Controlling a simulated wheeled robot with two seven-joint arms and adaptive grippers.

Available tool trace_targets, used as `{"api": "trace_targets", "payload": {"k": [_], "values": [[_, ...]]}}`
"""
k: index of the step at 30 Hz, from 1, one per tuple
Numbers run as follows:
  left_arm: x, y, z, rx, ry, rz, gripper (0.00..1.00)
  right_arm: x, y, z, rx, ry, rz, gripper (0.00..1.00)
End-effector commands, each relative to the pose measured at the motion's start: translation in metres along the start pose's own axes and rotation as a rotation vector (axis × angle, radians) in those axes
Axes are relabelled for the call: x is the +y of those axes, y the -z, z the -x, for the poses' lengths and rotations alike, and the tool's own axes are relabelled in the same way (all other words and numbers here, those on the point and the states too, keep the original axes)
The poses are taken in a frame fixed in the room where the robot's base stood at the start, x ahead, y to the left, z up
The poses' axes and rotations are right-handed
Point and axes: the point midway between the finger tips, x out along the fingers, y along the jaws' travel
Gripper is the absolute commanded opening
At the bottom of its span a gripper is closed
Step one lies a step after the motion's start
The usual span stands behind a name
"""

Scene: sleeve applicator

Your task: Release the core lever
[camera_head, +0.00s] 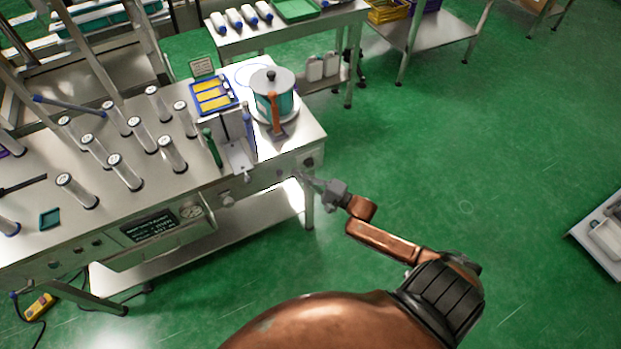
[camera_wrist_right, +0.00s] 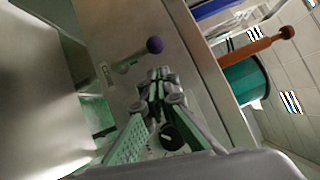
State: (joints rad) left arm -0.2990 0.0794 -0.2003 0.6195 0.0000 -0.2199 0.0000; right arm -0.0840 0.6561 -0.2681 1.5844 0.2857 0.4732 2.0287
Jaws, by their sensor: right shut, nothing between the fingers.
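The core lever (camera_wrist_right: 133,62) shows in the right wrist view as a short pale rod with a purple ball knob, standing out from the metal front panel beside a small label. My right gripper (camera_wrist_right: 159,76) is shut and empty. Its fingertips are just below and right of the purple knob in that view, and appear apart from it. In the head view my right gripper (camera_head: 308,182) is at the right end of the steel bench's front face. The lever is too small to make out clearly there. My left gripper is not in view.
A black knob (camera_wrist_right: 172,137) sits near the fingers.

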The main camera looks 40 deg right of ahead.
Motion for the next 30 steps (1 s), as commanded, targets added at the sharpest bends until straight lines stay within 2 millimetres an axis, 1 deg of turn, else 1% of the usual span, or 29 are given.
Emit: {"api": "trace_targets", "payload": {"k": [3,9,20,26,30], "values": [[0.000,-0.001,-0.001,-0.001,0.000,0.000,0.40,-0.001,-0.009,-0.009,0.001,0.003,0.000,0.00],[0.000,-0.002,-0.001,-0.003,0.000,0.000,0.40,-0.001,-0.014,-0.015,0.001,0.001,0.002,0.00],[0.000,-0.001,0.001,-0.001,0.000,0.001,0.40,-0.002,-0.014,-0.014,0.001,-0.001,0.005,0.00],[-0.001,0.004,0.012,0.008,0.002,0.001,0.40,-0.007,-0.013,-0.011,0.009,-0.020,0.037,0.00],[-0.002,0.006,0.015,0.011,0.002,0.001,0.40,-0.006,-0.012,-0.010,0.013,-0.030,0.052,0.00]]}}
